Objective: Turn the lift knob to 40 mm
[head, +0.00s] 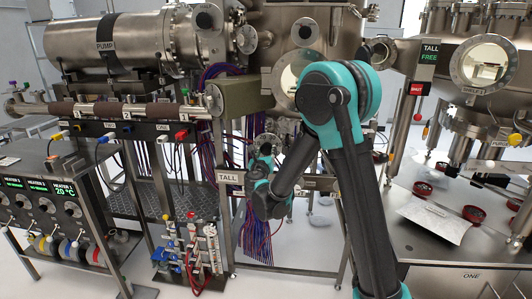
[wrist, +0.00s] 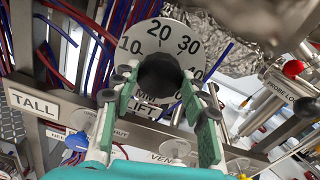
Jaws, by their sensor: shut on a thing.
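The lift knob (wrist: 158,74) is a black round knob in the middle of a pale dial plate (wrist: 160,32) in the wrist view. The dial reads 10, 20, 30 and 40 from left over the top to the right. The 40 is partly covered by a finger. I cannot make out a pointer mark on the knob. A LIFT label (wrist: 145,109) sits below it, partly covered. My gripper (wrist: 157,88) has its green-padded fingers on either side of the knob, shut on it. In the head view my gripper (head: 262,168) is at the panel and hides the knob.
A metal rail with a TALL plate (wrist: 35,104) and a VENT label (wrist: 165,158) runs beside the knob. A red-tipped probe lock handle (wrist: 292,69) stands to the right. Cables hang behind at left. A steel table (head: 450,235) is at right.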

